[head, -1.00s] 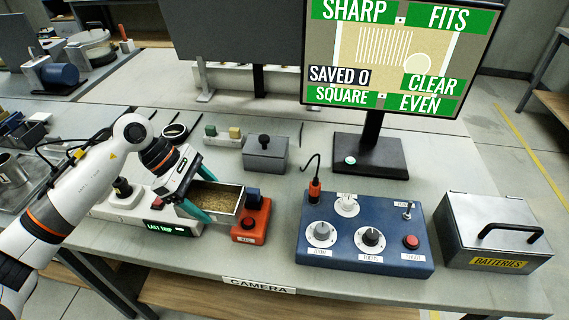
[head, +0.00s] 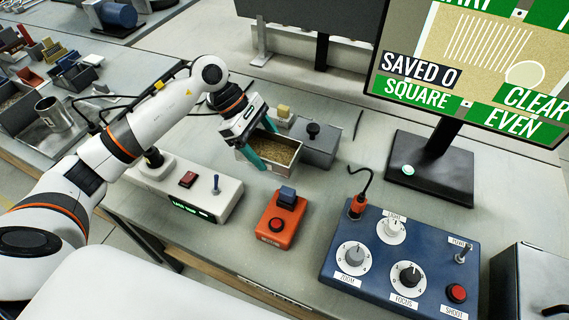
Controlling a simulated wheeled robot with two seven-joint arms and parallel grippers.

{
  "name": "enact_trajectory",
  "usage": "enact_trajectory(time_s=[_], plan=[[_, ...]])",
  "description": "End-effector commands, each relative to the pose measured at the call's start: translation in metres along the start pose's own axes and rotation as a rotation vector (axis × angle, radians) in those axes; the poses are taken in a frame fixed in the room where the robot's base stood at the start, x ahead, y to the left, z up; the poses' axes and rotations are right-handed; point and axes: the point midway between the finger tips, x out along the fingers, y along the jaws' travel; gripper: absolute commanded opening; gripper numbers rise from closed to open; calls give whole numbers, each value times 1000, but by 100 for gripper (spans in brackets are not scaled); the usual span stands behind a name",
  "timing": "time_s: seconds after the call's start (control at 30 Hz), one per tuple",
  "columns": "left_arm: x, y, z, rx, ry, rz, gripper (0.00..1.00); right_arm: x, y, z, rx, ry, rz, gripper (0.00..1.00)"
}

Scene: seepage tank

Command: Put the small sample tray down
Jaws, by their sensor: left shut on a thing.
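The small sample tray (head: 283,164) is a shallow metal box with tan, grainy material in it. It is in the middle of the head view. My left gripper (head: 262,160) is shut on the tray's left part with its teal fingers. The tray looks held above the bench (head: 330,215), left of and in front of a grey lidded box. I cannot tell the exact gap beneath it. My right gripper is not in view.
An orange button box (head: 281,220) sits in front of the tray. A white switch box (head: 185,187) lies to the left. The grey box with a black knob (head: 313,142) is close behind. A blue control box (head: 402,262) and a monitor (head: 475,70) are right. Bare bench shows between them.

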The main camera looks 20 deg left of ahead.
Motion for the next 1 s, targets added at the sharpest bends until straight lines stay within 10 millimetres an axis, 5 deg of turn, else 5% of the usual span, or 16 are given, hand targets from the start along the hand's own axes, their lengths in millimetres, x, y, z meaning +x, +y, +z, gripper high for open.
enact_trajectory(time_s=[0.6, 0.97, 1.0], plan=[[64, 0, 44, -3, 2, 1, 11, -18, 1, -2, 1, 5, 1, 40], [69, 0, 48, 1, 0, -1, 11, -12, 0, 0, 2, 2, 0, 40], [68, 0, 48, 0, -1, 0, 76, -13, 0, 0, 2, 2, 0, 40]])
